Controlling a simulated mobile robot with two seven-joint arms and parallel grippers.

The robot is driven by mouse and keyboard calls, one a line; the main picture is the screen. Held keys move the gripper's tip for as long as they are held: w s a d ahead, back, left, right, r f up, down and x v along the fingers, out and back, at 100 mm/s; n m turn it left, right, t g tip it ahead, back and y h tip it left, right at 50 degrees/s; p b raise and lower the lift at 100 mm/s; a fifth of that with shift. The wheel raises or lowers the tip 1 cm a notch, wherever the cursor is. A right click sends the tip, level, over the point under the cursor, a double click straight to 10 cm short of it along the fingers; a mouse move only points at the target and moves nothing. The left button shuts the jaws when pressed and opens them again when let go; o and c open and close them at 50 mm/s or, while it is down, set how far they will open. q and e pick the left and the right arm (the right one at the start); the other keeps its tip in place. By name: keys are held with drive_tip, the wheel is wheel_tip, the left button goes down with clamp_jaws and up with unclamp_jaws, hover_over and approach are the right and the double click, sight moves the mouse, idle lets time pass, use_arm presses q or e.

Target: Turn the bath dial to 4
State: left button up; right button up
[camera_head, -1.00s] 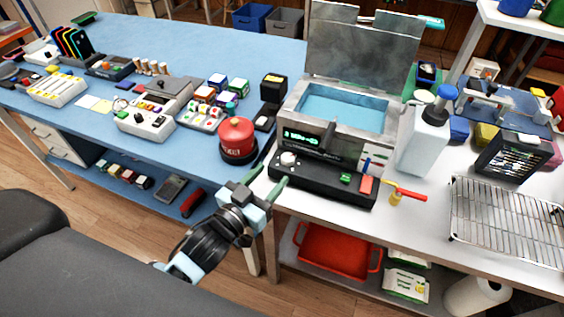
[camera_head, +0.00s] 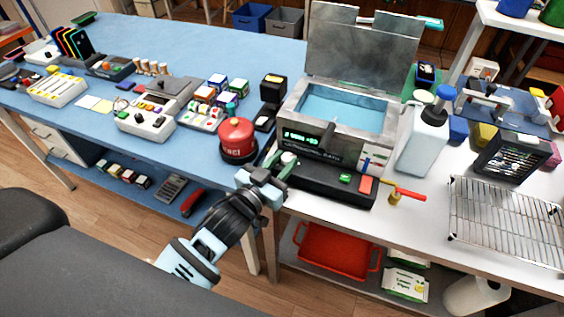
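The bath (camera_head: 318,130) is a steel tank of blue water with its lid raised, on the white table. Its black front panel (camera_head: 325,182) carries a lit green display (camera_head: 300,136), a green button (camera_head: 345,178) and a red switch (camera_head: 366,185). The pale round dial (camera_head: 288,158) is at the panel's left end. My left gripper (camera_head: 280,166) is at the dial, its green fingers on either side of it. I cannot tell whether they touch it, and the dial's markings are too small to read. My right gripper is not in view.
A red round canister (camera_head: 237,138) stands on the blue table just left of the gripper. A white bottle (camera_head: 423,135) and a red-handled valve (camera_head: 405,192) are right of the bath. A wire rack (camera_head: 508,222) lies farther right. A red tray (camera_head: 335,251) sits on the shelf below.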

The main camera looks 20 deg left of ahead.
use_arm(q)
drive_tip(key=c, duration=0.3)
drive_tip(key=shift+w+a+r+m+h+p, duration=0.1)
drive_tip(key=shift+a+m+h+p, duration=0.1)
drive_tip(key=shift+m+h+p, duration=0.5)
drive_tip(key=shift+a+m+g+h, duration=0.15)
drive_tip(key=shift+m+g+h, duration=0.4)
drive_tip(key=shift+h, duration=0.35)
drive_tip(key=shift+w+a+m+g+h, duration=0.1)
drive_tip(key=shift+m+g+h, duration=0.45)
drive_tip(key=shift+h, duration=0.35)
drive_tip(key=shift+w+a+m+g+h+b, duration=0.15)
drive_tip(key=shift+m+g+h+b, duration=0.2)
drive_tip(key=shift+m+g+h, duration=1.05)
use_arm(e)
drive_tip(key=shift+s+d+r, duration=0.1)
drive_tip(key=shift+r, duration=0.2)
use_arm(q)
drive_tip(key=shift+h, duration=0.3)
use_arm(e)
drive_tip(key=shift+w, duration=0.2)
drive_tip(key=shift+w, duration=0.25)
